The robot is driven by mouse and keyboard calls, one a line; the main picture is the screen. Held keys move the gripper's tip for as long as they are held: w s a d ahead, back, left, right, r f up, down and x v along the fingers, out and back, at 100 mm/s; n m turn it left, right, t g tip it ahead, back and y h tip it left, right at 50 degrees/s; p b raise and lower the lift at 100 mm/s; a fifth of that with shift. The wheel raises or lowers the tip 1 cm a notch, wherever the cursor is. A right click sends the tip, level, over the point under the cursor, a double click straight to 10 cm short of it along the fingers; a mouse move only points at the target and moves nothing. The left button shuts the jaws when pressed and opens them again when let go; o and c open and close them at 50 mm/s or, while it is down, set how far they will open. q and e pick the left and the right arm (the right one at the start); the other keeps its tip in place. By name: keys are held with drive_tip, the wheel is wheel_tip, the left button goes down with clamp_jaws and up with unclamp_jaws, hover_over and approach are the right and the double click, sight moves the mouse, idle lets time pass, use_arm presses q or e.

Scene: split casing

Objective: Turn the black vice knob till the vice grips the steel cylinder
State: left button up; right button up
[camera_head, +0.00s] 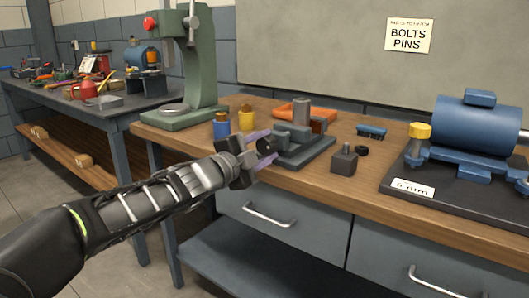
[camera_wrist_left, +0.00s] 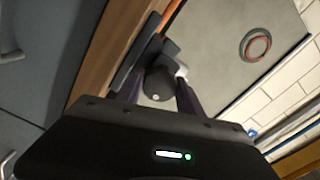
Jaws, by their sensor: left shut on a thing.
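The grey vice (camera_head: 308,151) sits on the wooden bench, near its front edge. The steel cylinder (camera_head: 301,112) stands upright at the vice's jaws; I cannot tell whether both jaws touch it. The black vice knob (camera_head: 266,146) faces left, toward my left gripper (camera_head: 262,153). My left gripper has its purple fingers on either side of the knob and is shut on it. In the left wrist view, the knob (camera_wrist_left: 159,84) shows between the two fingers of the left gripper (camera_wrist_left: 158,95). My right gripper is in neither view.
A green press (camera_head: 205,65), a blue cup (camera_head: 221,128) and a yellow cup (camera_head: 246,120) stand left of the vice. An orange tray (camera_head: 284,112) lies behind it. A dark block (camera_head: 343,162), a black ring (camera_head: 361,150) and a blue motor (camera_head: 475,126) are to the right.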

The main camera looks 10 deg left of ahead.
use_arm(q)
drive_tip(key=m+b, duration=0.1)
drive_tip(key=m, duration=0.3)
drive_tip(key=shift+f+m+b, duration=0.15)
drive_tip(key=shift+m+b, duration=0.15)
drive_tip(key=shift+b, duration=0.1)
drive_tip(key=m+b, duration=0.1)
drive_tip(key=m, duration=0.3)
drive_tip(key=shift+m+b, duration=0.3)
drive_tip(key=shift+b, duration=0.05)
drive_tip(key=m+b, duration=0.1)
drive_tip(key=m, duration=0.3)
drive_tip(key=shift+m, duration=0.3)
drive_tip(key=shift+m+b, duration=0.75)
drive_tip(key=shift+m, duration=1.05)
drive_tip(key=o, duration=1.4)
drive_tip(key=shift+s, duration=0.1)
